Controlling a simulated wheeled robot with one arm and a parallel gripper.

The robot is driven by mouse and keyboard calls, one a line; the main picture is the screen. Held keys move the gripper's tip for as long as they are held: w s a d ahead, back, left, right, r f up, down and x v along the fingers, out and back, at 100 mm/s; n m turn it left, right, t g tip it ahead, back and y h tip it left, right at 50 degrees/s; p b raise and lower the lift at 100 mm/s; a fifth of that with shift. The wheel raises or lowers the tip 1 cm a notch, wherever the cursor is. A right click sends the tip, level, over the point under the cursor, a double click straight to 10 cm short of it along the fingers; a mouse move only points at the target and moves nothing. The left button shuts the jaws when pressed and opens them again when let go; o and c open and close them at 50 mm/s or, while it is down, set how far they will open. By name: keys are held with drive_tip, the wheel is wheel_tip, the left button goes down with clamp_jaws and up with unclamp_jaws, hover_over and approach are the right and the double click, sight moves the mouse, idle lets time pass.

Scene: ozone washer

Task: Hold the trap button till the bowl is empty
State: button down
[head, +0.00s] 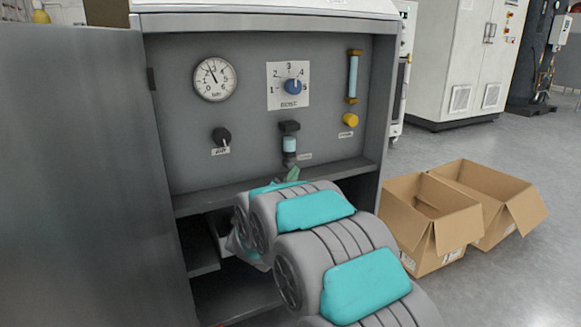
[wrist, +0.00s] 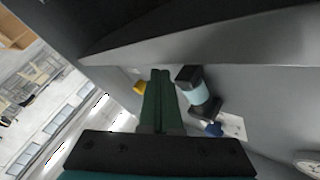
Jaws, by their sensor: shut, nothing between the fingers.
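The trap hangs on the grey panel in the head view, with a black cap (head: 289,127) and a clear bowl (head: 289,145). The bowl shows pale blue inside; its exact level is hard to read. In the wrist view the bowl (wrist: 197,94) appears upside down, with a black end piece (wrist: 187,74) at its bottom. My gripper (head: 293,174) is just below the trap in the head view. Its green fingers (wrist: 159,74) are together and empty, beside the black end piece in the wrist view. I cannot tell whether they touch it. The button itself is not clearly visible.
The panel also has a gauge (head: 214,79), a blue dial (head: 293,86), a black knob (head: 221,137), a yellow knob (head: 350,119) and a flow tube (head: 353,76). An open door (head: 80,180) stands left. Cardboard boxes (head: 430,222) sit on the floor at right.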

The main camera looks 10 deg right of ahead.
drive_tip(key=shift+w, duration=0.1)
drive_tip(key=shift+w+a, duration=0.1)
drive_tip(key=shift+w, duration=0.2)
drive_tip(key=shift+w+a+p, duration=0.2)
drive_tip(key=shift+w+p, duration=0.2)
drive_tip(key=shift+w, duration=0.1)
idle(2.4)
drive_tip(key=shift+s, duration=0.1)
idle(0.4)
drive_tip(key=shift+s+d+b, duration=0.3)
drive_tip(key=shift+s+b, duration=0.05)
drive_tip(key=shift+s, duration=0.45)
drive_tip(key=shift+s, duration=0.1)
drive_tip(key=s, duration=0.1)
drive_tip(key=s+d+b, duration=0.1)
drive_tip(key=s, duration=0.2)
drive_tip(key=shift+s+d, duration=0.3)
